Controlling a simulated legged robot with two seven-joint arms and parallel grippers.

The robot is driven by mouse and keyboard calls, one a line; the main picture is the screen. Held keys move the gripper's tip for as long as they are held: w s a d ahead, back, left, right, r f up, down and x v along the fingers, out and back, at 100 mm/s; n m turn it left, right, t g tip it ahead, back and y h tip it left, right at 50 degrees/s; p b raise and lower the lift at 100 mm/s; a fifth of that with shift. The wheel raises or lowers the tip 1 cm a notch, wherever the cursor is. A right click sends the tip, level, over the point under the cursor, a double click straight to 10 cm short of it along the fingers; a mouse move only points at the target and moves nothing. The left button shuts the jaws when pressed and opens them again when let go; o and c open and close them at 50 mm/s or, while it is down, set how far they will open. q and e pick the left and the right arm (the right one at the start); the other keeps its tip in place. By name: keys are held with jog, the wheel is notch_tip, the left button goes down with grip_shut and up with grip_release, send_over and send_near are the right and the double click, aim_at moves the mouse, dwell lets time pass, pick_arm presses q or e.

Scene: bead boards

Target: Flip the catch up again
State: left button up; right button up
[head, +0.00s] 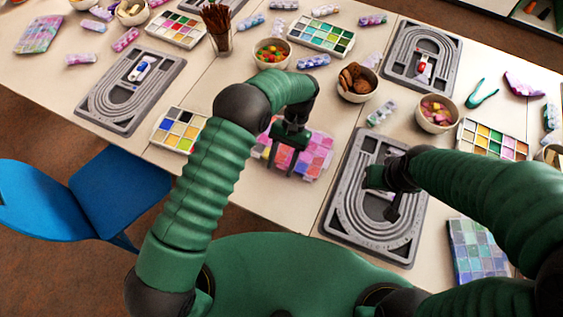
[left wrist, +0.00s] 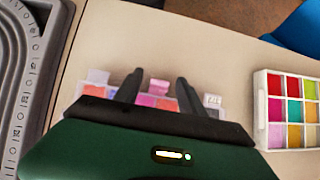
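A flat bead box (head: 316,158) with pink, red and purple compartments lies on the table, partly hidden by my left gripper. In the left wrist view the box (left wrist: 92,91) shows its near edge with tabs along it. A pink catch (left wrist: 158,87) stands out in the middle of that edge. My left gripper (head: 285,168) points down over the box. In the left wrist view its two fingers (left wrist: 158,90) are apart, one on each side of the catch; I cannot tell if they touch it. My right gripper (head: 384,196) hangs over a grey bead board, fingers apart and empty.
The grey bead board (head: 412,235) lies right of the box. A paint-like bead tray (head: 160,139) is close on the left. Bowls (head: 360,97), a cup of sticks (head: 222,45) and bead tubes stand behind. A blue chair (head: 105,185) is at the front left.

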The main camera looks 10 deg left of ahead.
pick_arm(q)
jog(key=v, duration=1.2)
jog(key=shift+b, duration=0.4)
